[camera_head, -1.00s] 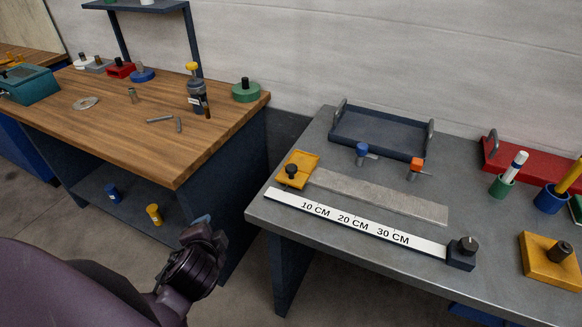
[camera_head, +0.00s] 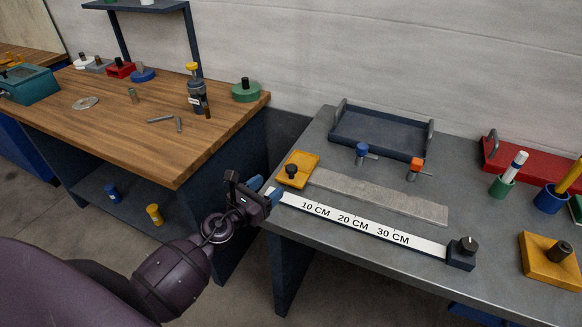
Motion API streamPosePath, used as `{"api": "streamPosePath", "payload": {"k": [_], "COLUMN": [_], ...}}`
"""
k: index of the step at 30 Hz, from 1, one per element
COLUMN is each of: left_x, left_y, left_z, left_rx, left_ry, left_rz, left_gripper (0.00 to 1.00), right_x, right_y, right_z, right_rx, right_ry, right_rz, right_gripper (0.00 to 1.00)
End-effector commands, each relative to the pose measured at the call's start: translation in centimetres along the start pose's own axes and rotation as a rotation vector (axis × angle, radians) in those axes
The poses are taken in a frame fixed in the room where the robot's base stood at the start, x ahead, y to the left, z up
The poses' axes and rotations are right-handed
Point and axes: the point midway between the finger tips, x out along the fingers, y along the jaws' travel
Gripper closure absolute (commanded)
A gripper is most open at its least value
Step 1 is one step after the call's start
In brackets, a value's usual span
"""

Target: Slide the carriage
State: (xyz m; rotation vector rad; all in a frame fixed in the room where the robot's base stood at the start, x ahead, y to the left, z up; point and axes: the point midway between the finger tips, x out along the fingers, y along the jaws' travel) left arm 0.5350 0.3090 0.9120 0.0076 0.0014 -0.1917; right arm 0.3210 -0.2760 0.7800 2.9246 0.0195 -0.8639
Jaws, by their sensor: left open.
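The carriage, a yellow plate with a black knob (camera_head: 300,168), sits at the left end of a flat grey metal bar (camera_head: 380,196). A white scale (camera_head: 350,226) marked 10 CM, 20 CM and 30 CM runs along the near side of the bar. A dark block with a knob (camera_head: 461,252) stands at the scale's right end. My left gripper (camera_head: 266,189) is open and empty at the table's left edge, just left of the carriage and apart from its knob. It hides the scale's left end. My right gripper is not in view.
On the grey table (camera_head: 400,275) stand a dark tray (camera_head: 378,134), a blue-topped clamp (camera_head: 362,152) and an orange-topped clamp (camera_head: 416,167) behind the bar. A yellow block (camera_head: 550,260) and cups are at right. A wooden bench (camera_head: 130,130) stands at left.

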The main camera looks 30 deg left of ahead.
Motion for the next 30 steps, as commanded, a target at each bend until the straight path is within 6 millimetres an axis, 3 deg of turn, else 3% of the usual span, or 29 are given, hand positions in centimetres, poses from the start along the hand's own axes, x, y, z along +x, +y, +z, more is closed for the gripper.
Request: {"api": "streamPosePath", "payload": {"k": [18, 30], "left_x": [8.9, 10.2], "left_y": [0.0, 0.0], "left_z": [0.1, 0.1], "left_rx": [-0.008, -0.007], "left_ry": [-0.003, -0.003], "left_rz": [0.002, 0.002], "left_gripper": [0.39, 0.39], "right_x": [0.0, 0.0], "right_y": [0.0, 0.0], "right_z": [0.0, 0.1], "right_rx": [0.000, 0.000], "right_ry": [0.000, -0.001], "right_rz": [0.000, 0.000], "right_gripper": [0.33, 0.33]}}
